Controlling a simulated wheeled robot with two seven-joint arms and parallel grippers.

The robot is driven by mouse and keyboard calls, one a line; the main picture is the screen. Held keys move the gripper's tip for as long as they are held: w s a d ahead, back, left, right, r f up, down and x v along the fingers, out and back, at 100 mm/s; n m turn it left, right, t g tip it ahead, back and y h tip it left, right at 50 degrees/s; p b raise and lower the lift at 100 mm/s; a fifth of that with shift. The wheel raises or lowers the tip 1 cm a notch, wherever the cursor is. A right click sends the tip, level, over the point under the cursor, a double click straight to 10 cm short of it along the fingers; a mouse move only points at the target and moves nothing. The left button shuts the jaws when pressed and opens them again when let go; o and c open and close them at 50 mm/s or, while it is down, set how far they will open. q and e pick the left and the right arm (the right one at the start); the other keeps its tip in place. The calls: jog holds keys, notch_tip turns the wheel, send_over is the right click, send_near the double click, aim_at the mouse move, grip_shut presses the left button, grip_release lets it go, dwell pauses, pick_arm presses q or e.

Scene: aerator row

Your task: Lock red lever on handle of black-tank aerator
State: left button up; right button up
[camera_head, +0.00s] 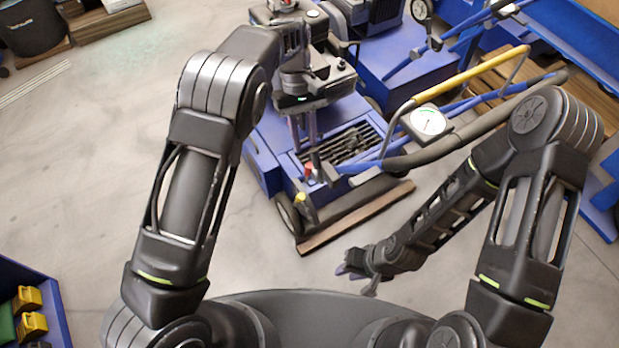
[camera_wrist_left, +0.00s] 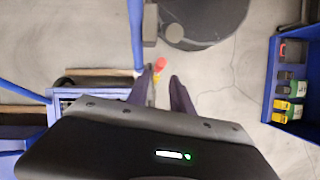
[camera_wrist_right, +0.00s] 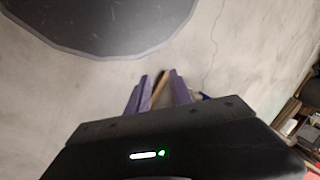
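A blue aerator (camera_head: 268,150) with a black top unit (camera_head: 335,82) stands ahead. Its handle has blue bars (camera_head: 375,165), a yellow grip (camera_head: 470,72) and a round white gauge (camera_head: 430,122). A small red lever end (camera_head: 309,168) shows near the handle's low end. In the left wrist view the red lever end (camera_wrist_left: 160,64) is just beyond the fingertips, between their lines. My left gripper (camera_head: 305,140) points down above it, open; contact is not visible. My right gripper (camera_head: 358,275) is low at front, away from the lever, open and empty (camera_wrist_right: 160,84).
A yellow-tipped part (camera_head: 300,199) is beside the front wheel. A wooden board (camera_head: 350,220) lies before the aerator. More blue machines (camera_head: 385,70) stand behind. A blue bin (camera_head: 45,300) with yellow items is at lower left.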

aim_at(307, 173)
pick_arm(q)
jog(key=b+x, duration=0.2)
jog(key=x, duration=1)
jog(key=shift+w, duration=0.1)
jog(key=shift+c, duration=0.6)
grip_shut()
dwell(0.7)
